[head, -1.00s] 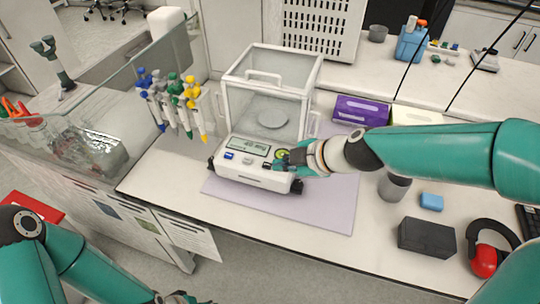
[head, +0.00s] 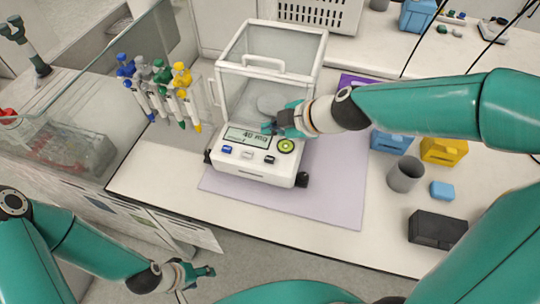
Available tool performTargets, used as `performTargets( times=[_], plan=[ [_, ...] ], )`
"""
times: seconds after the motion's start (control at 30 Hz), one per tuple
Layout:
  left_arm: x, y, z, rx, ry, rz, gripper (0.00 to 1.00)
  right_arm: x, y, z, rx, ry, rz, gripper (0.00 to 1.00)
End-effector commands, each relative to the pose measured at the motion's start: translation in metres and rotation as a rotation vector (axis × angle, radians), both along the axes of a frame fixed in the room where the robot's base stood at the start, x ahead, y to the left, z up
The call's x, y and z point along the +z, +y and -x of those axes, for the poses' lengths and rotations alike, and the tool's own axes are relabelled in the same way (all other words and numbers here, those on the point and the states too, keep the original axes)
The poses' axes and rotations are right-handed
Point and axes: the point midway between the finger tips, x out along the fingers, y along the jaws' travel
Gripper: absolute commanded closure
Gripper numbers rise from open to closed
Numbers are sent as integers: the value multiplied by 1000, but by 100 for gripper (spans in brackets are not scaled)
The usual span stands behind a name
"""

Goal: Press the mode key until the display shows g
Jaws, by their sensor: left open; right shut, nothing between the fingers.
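The balance (head: 262,176) is white with a glass draft shield, and it stands on the lilac mat. Its display (head: 247,137) appears to read "40 mg". On the front panel are a blue key (head: 227,149), a pale key (head: 247,155), a black key (head: 269,160) and a round green key (head: 286,146). Their labels are too small to read, so I cannot tell which is the mode key. My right gripper (head: 270,127) is shut and empty, over the display's upper right end, apart from the keys. My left gripper (head: 207,271) is open and empty, low in front of the bench.
A rack of pipettes (head: 160,92) stands left of the balance. Right of the mat (head: 335,205) are a grey cup (head: 405,174), a blue block (head: 442,190), a black box (head: 437,229) and a yellow holder (head: 444,151). The mat's front right part is clear.

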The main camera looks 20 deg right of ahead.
Motion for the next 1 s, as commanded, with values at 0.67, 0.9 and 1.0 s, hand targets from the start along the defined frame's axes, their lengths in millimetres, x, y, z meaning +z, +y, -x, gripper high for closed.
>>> performTargets(
  times=[0.67,0.9,1.0],
  plan=[
    [-65,0,0,0,0,0,43,-78,-1,1,-2,0,0,100],
    [-76,0,0,0,0,0,43,-87,-1,1,-2,0,0,100],
    [-77,0,0,0,0,0,43,-87,-1,1,-2,0,0,100]
  ],
)
